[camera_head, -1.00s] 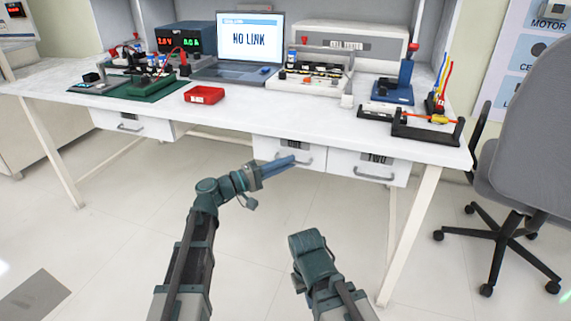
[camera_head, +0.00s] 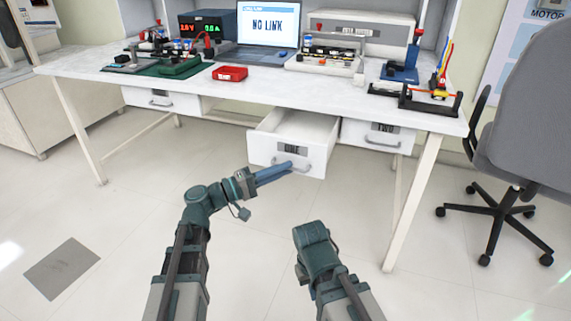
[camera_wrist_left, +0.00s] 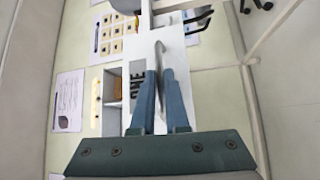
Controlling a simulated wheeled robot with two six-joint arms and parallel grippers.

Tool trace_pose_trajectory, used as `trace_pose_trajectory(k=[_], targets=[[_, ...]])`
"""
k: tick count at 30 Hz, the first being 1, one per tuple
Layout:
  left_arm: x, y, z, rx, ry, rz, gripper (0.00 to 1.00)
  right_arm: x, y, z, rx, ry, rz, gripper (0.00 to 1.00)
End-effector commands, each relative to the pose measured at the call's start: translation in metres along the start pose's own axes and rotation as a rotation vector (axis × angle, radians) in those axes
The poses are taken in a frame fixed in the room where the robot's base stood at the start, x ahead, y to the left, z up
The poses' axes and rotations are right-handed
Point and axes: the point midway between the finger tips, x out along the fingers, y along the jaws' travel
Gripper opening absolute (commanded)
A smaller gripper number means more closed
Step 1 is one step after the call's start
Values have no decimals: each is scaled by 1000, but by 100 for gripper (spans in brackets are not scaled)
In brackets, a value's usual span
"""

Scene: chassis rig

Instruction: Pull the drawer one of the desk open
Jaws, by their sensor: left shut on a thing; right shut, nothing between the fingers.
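The white drawer labelled ONE (camera_head: 268,157) stands pulled out from under the desk (camera_head: 300,97), and its empty-looking inside shows from above. My left gripper (camera_head: 288,168) is shut on the drawer's handle (camera_head: 303,167). In the left wrist view the blue fingers (camera_wrist_left: 160,85) close around the grey handle bar (camera_wrist_left: 159,55), with the ONE label (camera_wrist_left: 136,82) beside them. My right gripper (camera_head: 308,234) is lower, apart from the desk, over the floor; its fingertips do not show clearly.
Drawer TWO (camera_head: 378,136) is shut to the right, and another shut drawer (camera_head: 160,99) is at the left. A grey office chair (camera_head: 530,110) stands at the right. The laptop (camera_head: 266,36) and a red tray (camera_head: 230,73) are on the desk. The floor in front is clear.

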Motion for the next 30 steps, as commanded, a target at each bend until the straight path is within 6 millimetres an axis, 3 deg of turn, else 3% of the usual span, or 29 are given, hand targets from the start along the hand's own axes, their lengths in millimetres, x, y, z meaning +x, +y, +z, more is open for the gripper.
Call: trace_pose_trajectory(k=[6, 17, 18, 22, 30], targets=[[-16, 4, 16, 0, 1, 0, 0, 0, 0, 0, 0, 0, 0, 0], [-17, 5, 17, 0, 0, 0, 0, 0, 0, 0, 0, 0, 0, 0], [-17, 5, 17, 0, 0, 0, 19, 0, 0, 0, 0, 0, 0, 0], [-17, 5, 17, 0, 0, 0, 42, 0, 0, 0, 0, 0, 0, 0], [-17, 5, 17, 0, 0, 1, 42, 0, 0, 0, 0, 0, 0, 0]])
